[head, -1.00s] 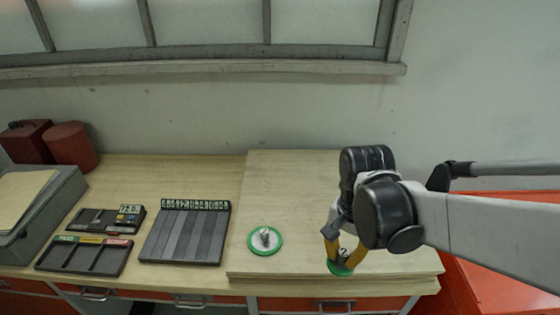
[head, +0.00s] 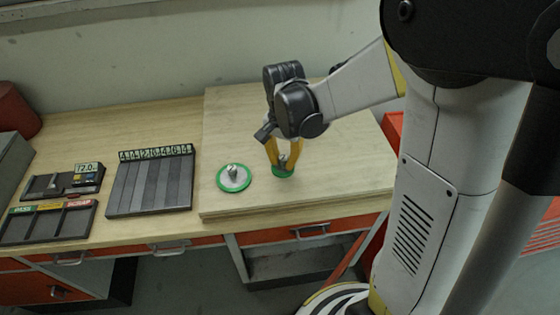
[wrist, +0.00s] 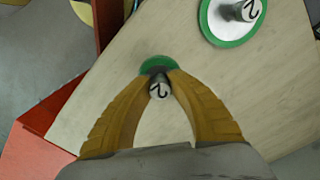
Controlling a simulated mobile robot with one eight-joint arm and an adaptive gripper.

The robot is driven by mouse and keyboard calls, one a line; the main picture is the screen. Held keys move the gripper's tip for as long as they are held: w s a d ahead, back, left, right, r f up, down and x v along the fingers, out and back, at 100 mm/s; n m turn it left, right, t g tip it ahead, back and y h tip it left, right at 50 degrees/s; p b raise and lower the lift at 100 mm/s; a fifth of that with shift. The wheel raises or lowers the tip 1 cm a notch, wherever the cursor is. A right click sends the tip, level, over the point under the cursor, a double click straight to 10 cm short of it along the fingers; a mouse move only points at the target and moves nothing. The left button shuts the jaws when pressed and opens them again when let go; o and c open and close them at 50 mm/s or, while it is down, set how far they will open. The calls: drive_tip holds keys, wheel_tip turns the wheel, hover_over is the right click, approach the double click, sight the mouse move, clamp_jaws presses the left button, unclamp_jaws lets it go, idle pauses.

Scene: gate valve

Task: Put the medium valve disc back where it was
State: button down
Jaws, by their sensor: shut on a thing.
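My gripper (head: 282,163) is shut on the stem of a green-rimmed valve disc (head: 283,173), the smaller of the two in view. In the wrist view, its yellow fingers meet around the stem, whose end bears a dark mark; part of the green disc (wrist: 158,64) shows beyond the fingertips. The held disc is upright over the raised wooden board; whether it touches the board I cannot tell. A larger valve disc (head: 234,178), white with a green rim and an upright metal stem, lies on the board just left of my gripper. It also shows in the wrist view (wrist: 230,27).
The wooden board (head: 330,185) is bare to the right and behind. To its left on the bench are a dark slab with grey strips (head: 150,185), a black sectioned tray (head: 45,222) with coloured labels and a small tray with a 72.0 display (head: 88,168).

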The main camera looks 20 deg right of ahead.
sight(283, 168)
drive_tip(key=shift+f, duration=1.45)
drive_tip(key=shift+f+b, duration=0.15)
drive_tip(key=shift+b, duration=0.25)
drive_tip(key=c, duration=1.3)
unclamp_jaws()
